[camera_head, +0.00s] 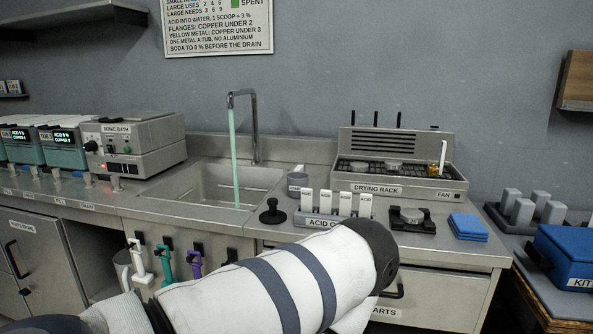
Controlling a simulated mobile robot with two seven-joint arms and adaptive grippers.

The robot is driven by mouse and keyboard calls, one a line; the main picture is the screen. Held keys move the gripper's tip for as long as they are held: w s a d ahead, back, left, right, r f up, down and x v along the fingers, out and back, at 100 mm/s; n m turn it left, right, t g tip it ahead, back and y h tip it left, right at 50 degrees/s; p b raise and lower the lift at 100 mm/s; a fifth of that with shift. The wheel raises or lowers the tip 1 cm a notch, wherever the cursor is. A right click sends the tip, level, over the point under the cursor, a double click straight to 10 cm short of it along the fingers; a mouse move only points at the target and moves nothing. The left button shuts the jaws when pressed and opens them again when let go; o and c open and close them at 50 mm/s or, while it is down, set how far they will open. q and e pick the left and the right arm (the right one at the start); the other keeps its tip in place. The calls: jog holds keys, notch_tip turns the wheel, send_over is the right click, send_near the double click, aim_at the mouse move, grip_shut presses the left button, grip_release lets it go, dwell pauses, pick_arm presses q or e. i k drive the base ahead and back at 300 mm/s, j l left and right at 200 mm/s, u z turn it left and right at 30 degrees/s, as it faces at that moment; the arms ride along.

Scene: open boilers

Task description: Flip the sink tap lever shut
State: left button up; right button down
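The grey sink tap (254,130) rises behind the steel sink basin (205,190) and bends over it to the left. A thin green stream (234,150) runs from its spout into the basin, so the tap is flowing. I cannot make out a lever on the tap. A black knobbed piece (272,212) on a round base stands on the counter at the sink's front right; I cannot tell if it belongs to the tap. One white arm of mine with dark bands crosses the lower middle, in front of the counter. Neither gripper shows.
Right of the sink are a grey cup (297,183), the acid rack (325,221) with upright white pieces, the drying rack (385,182) and blue pads (467,227). The sonic bath (130,142) stands left. Coloured handles (166,263) hang on the front below the sink.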

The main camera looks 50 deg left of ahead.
aim_at(301, 166)
jog(key=u, duration=1.65)
jog(key=j, duration=0.15)
